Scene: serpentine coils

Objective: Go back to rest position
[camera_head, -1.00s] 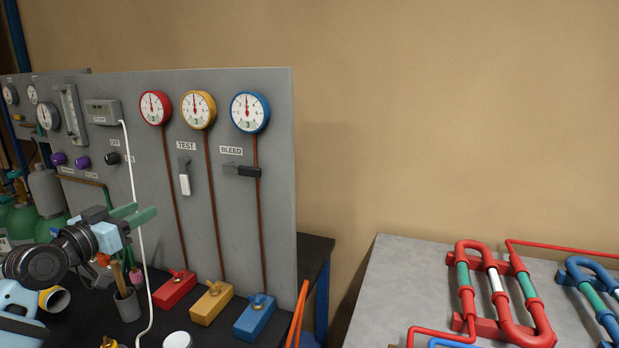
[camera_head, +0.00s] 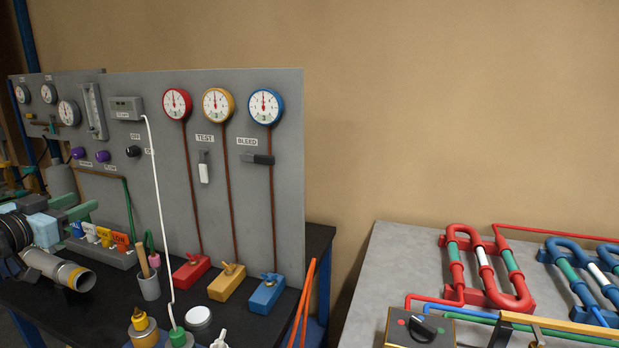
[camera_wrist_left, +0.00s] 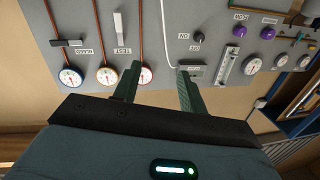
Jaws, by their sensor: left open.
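My left gripper (camera_head: 82,209) is at the left edge of the head view, above the black bench and in front of the grey panel (camera_head: 285,170). In the left wrist view its two green fingers (camera_wrist_left: 156,88) stand apart with nothing between them. That view is upside down and shows the panel's gauges, the TEST switch (camera_wrist_left: 118,24) and the BLEED lever (camera_wrist_left: 68,42) beyond the fingers. The fingers look apart from the panel. My right gripper is not in view.
The black bench (camera_head: 100,290) carries red (camera_head: 190,270), yellow (camera_head: 227,283) and blue (camera_head: 267,293) valve blocks, a cup with tools (camera_head: 149,285) and small bottles. A grey table (camera_head: 390,260) with red (camera_head: 485,270) and blue coils stands at right. Wall space above it is clear.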

